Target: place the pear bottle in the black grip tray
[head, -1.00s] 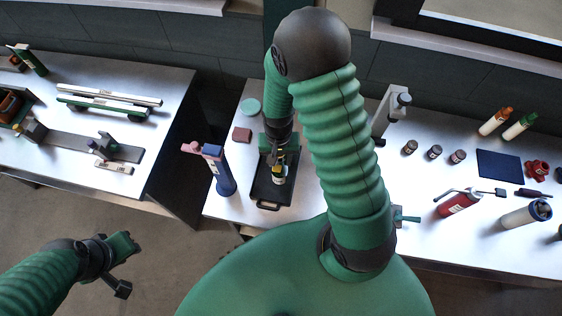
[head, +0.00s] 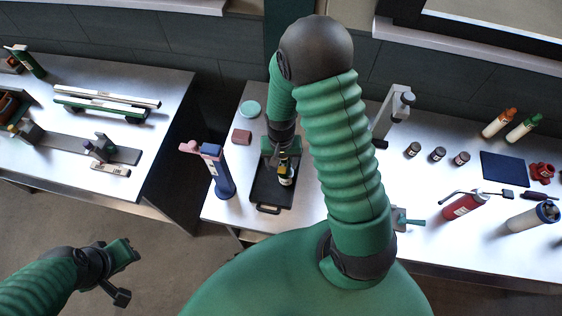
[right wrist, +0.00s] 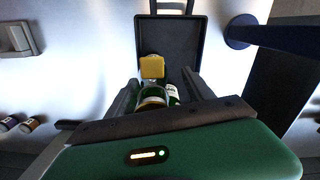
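The black grip tray (head: 270,208) lies on the middle bench, and it also shows in the right wrist view (right wrist: 180,28). A dark green bottle (head: 287,174) with a pale label is inside the tray area, under my right gripper (head: 282,158). In the right wrist view, green glass with white labels (right wrist: 172,94) and a yellow block-like top (right wrist: 152,67) show between the fingers. My right gripper's fingers stand wide apart on either side, with gaps to the glass. Its lower part is hidden. My left gripper (head: 128,270) is away from the benches at lower left; its fingers are unclear.
A blue stand (head: 219,174) with a pink top is just left of the tray. A brown-red block (head: 241,136) and a pale green disc (head: 250,108) lie behind it.

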